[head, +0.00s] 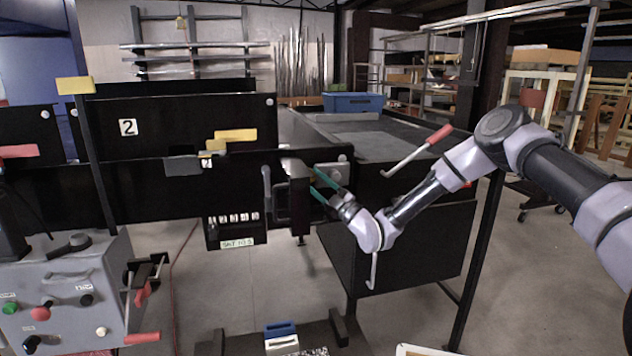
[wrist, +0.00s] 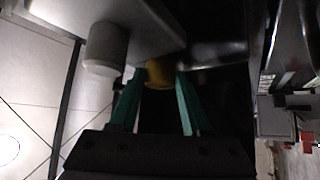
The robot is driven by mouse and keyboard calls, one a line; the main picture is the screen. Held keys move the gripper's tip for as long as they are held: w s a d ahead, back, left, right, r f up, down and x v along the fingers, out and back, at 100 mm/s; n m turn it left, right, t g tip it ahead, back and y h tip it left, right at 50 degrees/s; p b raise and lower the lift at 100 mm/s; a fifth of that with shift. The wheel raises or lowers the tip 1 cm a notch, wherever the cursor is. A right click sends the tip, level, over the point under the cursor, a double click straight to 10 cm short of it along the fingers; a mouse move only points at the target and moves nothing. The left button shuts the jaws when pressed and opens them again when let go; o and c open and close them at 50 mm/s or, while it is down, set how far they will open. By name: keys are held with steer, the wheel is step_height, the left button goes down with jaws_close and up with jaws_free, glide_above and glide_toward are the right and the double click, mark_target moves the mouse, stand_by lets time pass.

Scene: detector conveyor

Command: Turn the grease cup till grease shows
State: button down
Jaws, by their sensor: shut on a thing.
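The grease cup (wrist: 160,77) is a small brass-yellow round piece under a pale plate (wrist: 130,22) in the wrist view. My gripper (wrist: 159,84) has its two green fingers on either side of it, shut on it. The cup's far side is hidden, and I can make out no grease in the dim light. In the head view my gripper (head: 320,186) is at the end of the black conveyor frame, by a small grey plate (head: 331,171). The cup cannot be made out there.
A pale grey cylinder (wrist: 104,50) sits on the plate, left of the cup. A red-handled crank (head: 416,152) stands out close to my arm. A counter box (head: 231,224) hangs left of my gripper. A grey control box (head: 70,290) stands at the lower left.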

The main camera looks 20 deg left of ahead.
steer(key=shift+f+m+t, duration=0.15)
steer(key=shift+m+t, duration=0.55)
steer(key=shift+m, duration=0.2)
steer(key=shift+c, duration=1.8)
jaws_free()
